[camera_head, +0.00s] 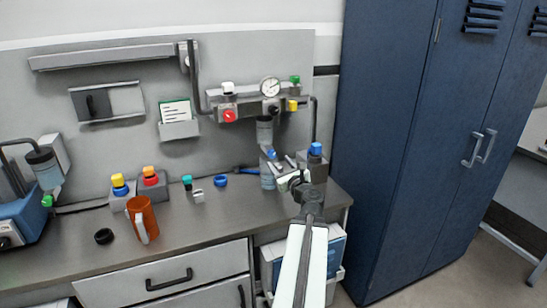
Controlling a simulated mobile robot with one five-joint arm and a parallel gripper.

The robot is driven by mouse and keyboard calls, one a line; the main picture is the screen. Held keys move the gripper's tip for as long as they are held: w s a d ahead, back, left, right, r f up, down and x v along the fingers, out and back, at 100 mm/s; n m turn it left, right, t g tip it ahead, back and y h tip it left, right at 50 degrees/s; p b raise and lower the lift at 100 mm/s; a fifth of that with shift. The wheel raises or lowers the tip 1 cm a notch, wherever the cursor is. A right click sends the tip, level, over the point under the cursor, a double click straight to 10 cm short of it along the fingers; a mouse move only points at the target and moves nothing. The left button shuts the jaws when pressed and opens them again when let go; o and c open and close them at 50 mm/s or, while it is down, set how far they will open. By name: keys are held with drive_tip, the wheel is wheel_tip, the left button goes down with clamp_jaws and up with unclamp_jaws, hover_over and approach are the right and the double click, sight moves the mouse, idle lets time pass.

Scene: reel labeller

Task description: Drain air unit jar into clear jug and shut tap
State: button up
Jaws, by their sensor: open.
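The air unit (255,108) is on the back panel, with a round gauge (270,87) and coloured knobs. Its cloudy jar (264,130) hangs below. A small blue tap (271,154) shows under the jar. A clear vessel, which looks like the jug (267,178), stands on the bench below the tap; my gripper partly hides its right side. My gripper (283,169) is open, just right of the tap and jug. I cannot tell whether it touches either, nor whether liquid is flowing.
An orange mug (141,218), a black ring (104,236) and a blue ring (220,181) are on the bench. Button boxes (152,186) stand behind the mug. A blue cabinet (400,130) closes off the right. The front middle of the bench (200,220) is clear.

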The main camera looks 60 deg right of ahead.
sight(273, 155)
drive_tip(key=x, duration=0.7)
drive_tip(key=shift+w+d, duration=0.1)
drive_tip(key=shift+d, duration=0.15)
clamp_jaws()
